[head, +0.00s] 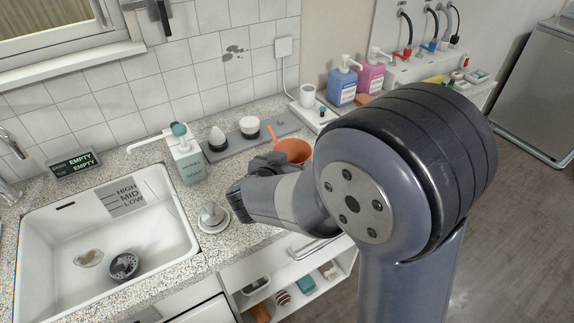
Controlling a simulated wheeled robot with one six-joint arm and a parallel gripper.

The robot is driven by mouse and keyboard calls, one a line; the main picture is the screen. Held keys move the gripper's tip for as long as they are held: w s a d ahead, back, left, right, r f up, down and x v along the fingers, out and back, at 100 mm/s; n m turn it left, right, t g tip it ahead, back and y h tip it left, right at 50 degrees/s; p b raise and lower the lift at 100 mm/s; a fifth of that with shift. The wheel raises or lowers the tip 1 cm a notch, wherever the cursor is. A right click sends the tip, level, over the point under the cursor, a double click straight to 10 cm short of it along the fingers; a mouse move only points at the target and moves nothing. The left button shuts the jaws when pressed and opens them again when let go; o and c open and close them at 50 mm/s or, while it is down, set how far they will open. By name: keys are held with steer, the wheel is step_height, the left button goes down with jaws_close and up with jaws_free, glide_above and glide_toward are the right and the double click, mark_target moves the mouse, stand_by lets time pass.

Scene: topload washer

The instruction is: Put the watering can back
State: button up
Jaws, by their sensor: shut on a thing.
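An orange vessel with a slim spout-like piece, which looks like the watering can (294,149), shows just behind my gripper above the back of the counter. My gripper (272,160) is at its near left side and shut on it. My wrist and arm hide its lower part and the exact grip. I cannot tell whether its base touches the counter.
The sink (95,245) is at left. Blue (342,85) and pink (371,74) bottles stand at the back.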

steer(key=shift+f, duration=0.2)
steer(key=o, duration=1.3)
steer(key=shift+f, duration=0.1)
steer(key=shift+s+a+r, duration=0.1)
steer(key=shift+s+r, duration=0.1)
steer(key=shift+r, duration=0.05)
steer(key=p+v, duration=0.1)
steer(key=v, duration=1)
steer(key=shift+s+r, duration=0.15)
steer(key=shift+s, duration=0.15)
